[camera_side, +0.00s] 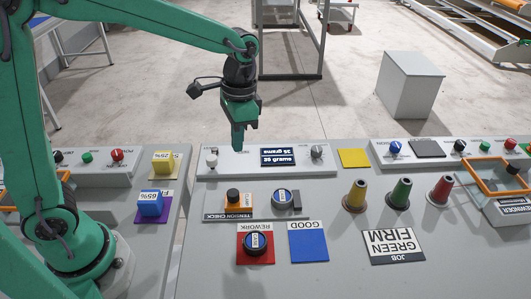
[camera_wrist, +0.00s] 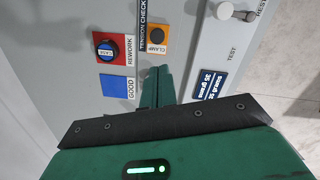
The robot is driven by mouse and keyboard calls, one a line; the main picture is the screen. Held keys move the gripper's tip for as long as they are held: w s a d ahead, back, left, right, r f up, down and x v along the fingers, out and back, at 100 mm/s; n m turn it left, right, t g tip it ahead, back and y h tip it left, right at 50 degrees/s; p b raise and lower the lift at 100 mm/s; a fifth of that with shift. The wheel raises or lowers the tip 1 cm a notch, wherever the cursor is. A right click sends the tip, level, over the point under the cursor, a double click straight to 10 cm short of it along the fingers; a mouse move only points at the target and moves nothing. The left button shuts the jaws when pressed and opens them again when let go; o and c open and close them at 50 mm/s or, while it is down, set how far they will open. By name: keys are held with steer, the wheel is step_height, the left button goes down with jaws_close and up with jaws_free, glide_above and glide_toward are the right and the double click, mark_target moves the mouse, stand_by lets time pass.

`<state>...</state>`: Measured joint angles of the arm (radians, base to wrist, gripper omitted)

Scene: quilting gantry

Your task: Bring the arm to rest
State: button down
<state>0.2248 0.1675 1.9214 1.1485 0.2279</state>
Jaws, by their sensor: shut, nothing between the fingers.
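My gripper (camera_side: 238,147) is green and hangs pointing down above the back of the console, just left of the display panel (camera_side: 277,157). Its fingers are together and nothing shows between them. In the wrist view the gripper (camera_wrist: 158,72) also looks shut and empty, near the orange clamp pad (camera_wrist: 157,38). It appears clear of the console, with no contact visible. My arm reaches over from the left, bent at the elbow.
A black-and-blue round piece (camera_side: 255,241) sits on the red rework square; the blue good square (camera_side: 308,244) is bare. A grey box (camera_side: 410,84) is on the floor behind.

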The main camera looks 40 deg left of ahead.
steer(key=s+a+r+n+t, duration=0.2)
steer(key=s+a+r+t, duration=0.1)
steer(key=s, duration=0.4)
steer(key=s+a+r+n+t, duration=0.3)
steer(key=s+a+r, duration=0.1)
steer(key=s, duration=0.3)
steer(key=shift+a+t, duration=0.4)
steer(key=shift+a, duration=0.3)
steer(key=shift+s+r, duration=0.1)
